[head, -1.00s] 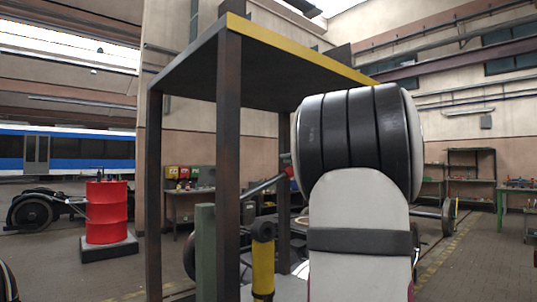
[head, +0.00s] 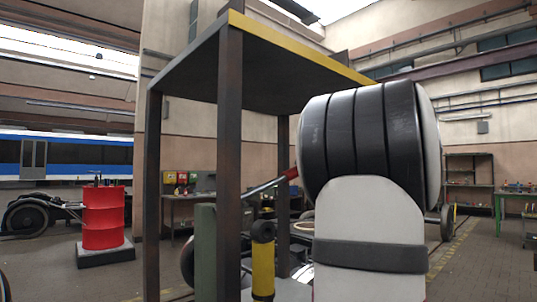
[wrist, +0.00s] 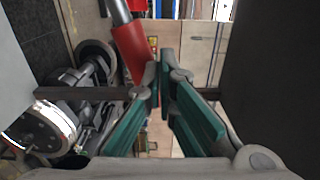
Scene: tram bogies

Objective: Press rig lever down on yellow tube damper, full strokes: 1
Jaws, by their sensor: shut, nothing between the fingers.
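The rig lever is a grey rod (head: 264,187) with a red grip (head: 292,173), slanting up to the right in the head view. My arm hides the grip's far end there. The yellow tube damper (head: 263,270) stands upright below the rod, with a dark eye at its top; its lower end is cut off. A green post (head: 205,250) stands left of it. In the wrist view, the red grip (wrist: 132,52) lies just beyond and left of the fingertips. My gripper (wrist: 163,88) is shut and empty. Whether it touches the grip I cannot tell. The head view hides my gripper behind my arm.
A dark frame with a yellow-edged roof (head: 300,50) stands over the rig; its front post (head: 229,150) is close to the lever. A red drum (head: 103,217) stands at left. A wheel (wrist: 97,55) and bogie parts show in the wrist view. Floor at right is open.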

